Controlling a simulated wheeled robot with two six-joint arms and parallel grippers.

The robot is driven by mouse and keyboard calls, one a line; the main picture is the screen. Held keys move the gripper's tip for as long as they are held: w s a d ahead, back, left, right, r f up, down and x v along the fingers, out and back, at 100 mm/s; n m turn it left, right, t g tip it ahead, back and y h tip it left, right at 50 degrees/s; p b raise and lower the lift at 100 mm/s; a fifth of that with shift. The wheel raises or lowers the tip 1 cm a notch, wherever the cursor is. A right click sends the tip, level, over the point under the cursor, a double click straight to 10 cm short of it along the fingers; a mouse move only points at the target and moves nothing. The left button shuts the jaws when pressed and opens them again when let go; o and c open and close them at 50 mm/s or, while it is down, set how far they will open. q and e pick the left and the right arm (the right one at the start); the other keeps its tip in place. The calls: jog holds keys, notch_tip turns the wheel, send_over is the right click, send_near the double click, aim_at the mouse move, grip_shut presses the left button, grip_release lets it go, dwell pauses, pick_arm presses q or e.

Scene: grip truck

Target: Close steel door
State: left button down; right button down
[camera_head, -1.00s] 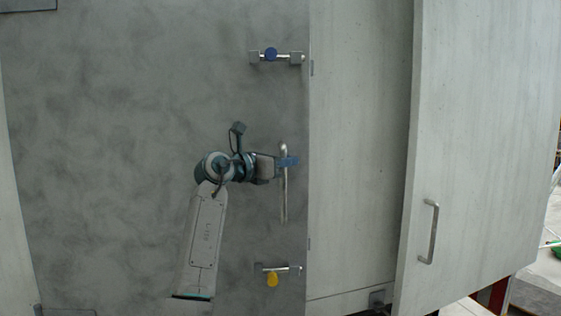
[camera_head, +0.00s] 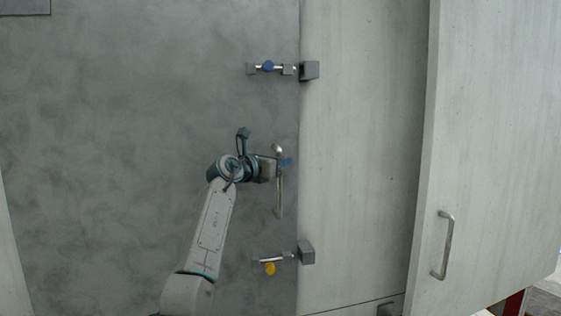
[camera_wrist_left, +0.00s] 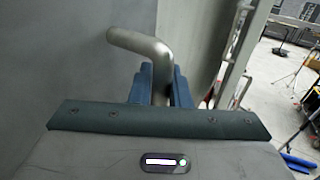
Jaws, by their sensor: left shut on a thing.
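The steel door (camera_head: 120,120) is a large dark grey panel filling the left of the head view. Its right edge lies close to the pale wall panel (camera_head: 355,150); I cannot tell if a gap is left. My left gripper (camera_head: 285,162) is shut on the door's vertical metal handle (camera_head: 279,195). In the left wrist view the bent handle (camera_wrist_left: 145,45) passes between the blue fingers of the gripper (camera_wrist_left: 160,85). A bolt with a blue knob (camera_head: 268,66) sits above the handle and one with a yellow knob (camera_head: 269,268) below. My right gripper is not in view.
Grey blocks stand on the pale panel beside the bolts, one upper (camera_head: 309,70) and one lower (camera_head: 306,252). A pale door (camera_head: 490,130) with its own handle (camera_head: 443,245) stands ajar at right.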

pick_arm(q)
jog(key=shift+a+r, duration=0.25)
jog(key=shift+r, duration=0.05)
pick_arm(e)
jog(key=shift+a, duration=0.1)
pick_arm(q)
jog(key=c, duration=1.6)
grip_release()
jog(key=shift+w, duration=0.1)
jog(key=shift+o, duration=0.7)
jog(key=shift+w+a+f, duration=0.15)
jog(key=shift+w, duration=0.05)
jog(key=shift+f, duration=0.15)
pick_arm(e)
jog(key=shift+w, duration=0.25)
pick_arm(q)
jog(key=shift+f, duration=0.1)
